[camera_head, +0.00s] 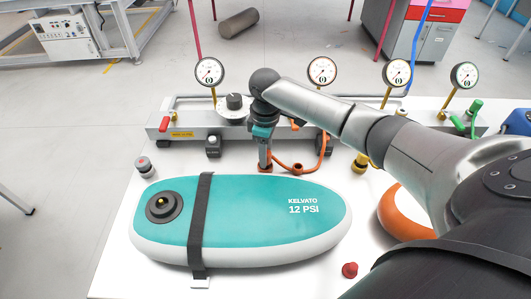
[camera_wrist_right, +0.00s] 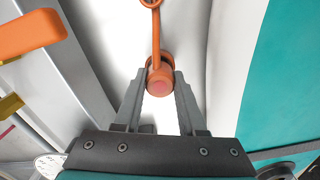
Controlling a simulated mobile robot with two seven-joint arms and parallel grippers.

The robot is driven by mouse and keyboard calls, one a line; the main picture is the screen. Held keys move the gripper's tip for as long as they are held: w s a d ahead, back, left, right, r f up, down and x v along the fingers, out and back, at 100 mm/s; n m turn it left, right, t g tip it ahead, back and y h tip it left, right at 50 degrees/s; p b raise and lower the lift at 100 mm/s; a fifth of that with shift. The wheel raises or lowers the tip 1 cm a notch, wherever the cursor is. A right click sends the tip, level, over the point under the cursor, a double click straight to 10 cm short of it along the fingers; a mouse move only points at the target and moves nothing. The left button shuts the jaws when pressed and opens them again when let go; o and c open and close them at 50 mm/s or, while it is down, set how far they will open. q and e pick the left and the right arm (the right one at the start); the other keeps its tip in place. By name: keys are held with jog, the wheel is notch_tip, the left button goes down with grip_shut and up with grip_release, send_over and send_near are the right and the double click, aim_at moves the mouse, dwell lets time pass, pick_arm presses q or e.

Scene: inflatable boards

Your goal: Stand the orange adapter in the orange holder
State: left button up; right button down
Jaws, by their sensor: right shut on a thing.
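My right gripper (camera_head: 265,160) points down at the table just behind the teal board. It is shut on the orange adapter (camera_wrist_right: 160,82), which sits between the fingertips in the wrist view, with its orange hose running away. A wider orange round piece (camera_wrist_right: 168,57) shows right behind the adapter, seemingly the orange holder; in the head view a bit of orange (camera_head: 265,173) shows below the fingers. The fingers and the adapter hide most of it, so I cannot tell how deep the adapter sits. My left gripper is not in view.
The teal board (camera_head: 260,225) with a black strap lies close in front of the gripper. Behind stands the grey manifold (camera_head: 185,127) with gauges. An orange hose (camera_head: 321,150) loops right of the gripper. A red cap (camera_head: 350,270) lies in front; an orange-white board (camera_head: 400,215) is partly hidden.

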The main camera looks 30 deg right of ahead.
jog(key=shift+c, duration=2.4)
grip_release()
jog(key=shift+f, duration=0.15)
notch_tip(320, 180, up, 12)
jog(key=p, duration=0.2)
jog(key=shift+r, duration=0.2)
